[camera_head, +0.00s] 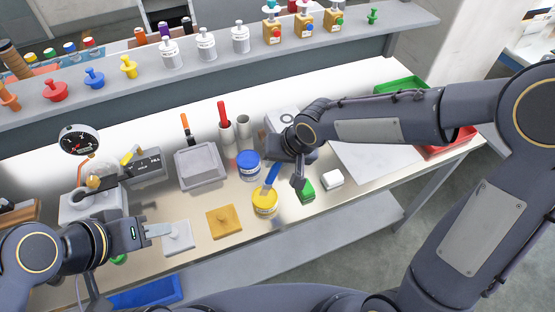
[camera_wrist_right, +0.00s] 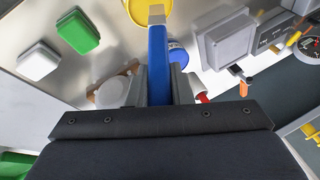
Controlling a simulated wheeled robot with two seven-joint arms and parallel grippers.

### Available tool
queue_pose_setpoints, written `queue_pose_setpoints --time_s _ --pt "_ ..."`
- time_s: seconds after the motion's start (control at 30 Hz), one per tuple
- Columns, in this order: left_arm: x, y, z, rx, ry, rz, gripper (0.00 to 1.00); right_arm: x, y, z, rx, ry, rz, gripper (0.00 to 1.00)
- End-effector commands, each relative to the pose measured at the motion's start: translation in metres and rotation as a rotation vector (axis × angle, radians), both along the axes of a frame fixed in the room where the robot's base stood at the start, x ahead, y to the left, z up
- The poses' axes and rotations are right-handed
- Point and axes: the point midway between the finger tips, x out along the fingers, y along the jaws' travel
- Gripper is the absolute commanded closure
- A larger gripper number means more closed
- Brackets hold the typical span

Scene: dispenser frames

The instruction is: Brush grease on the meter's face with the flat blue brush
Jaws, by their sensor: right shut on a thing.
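The blue brush (camera_head: 272,174) is in my right gripper (camera_head: 298,172), which is shut on its flat handle. In the right wrist view the blue handle (camera_wrist_right: 157,65) runs up between the fingers, and its pale tip lies over the yellow jar (camera_wrist_right: 134,10). In the head view the brush's lower end is at the mouth of the yellow jar (camera_head: 264,206); whether it touches grease is hidden. The meter (camera_head: 79,140), a round black dial with a pale rim, stands at the far left. My left gripper (camera_head: 168,230) is beside a whitish pad; its finger gap is unclear.
A blue jar (camera_head: 248,164) stands behind the yellow one. A tan square pad (camera_head: 224,221), a whitish pad (camera_head: 179,238), a grey box (camera_head: 200,165), a green block (camera_head: 306,192) and a white block (camera_head: 333,179) are on the bench. A shelf with bottles (camera_head: 206,45) runs behind.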

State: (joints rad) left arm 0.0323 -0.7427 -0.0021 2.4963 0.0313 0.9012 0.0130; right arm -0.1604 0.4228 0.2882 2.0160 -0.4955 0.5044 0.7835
Motion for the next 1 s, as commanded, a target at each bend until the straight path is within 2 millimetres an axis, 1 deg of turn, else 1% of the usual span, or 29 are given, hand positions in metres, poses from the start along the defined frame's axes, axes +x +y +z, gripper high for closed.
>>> queue_pose_setpoints --time_s 1.0 --pt "0.0 0.0 -0.011 0.0 0.0 0.0 0.64 0.0 0.0 -0.01 0.0 0.0 0.0 1.0"
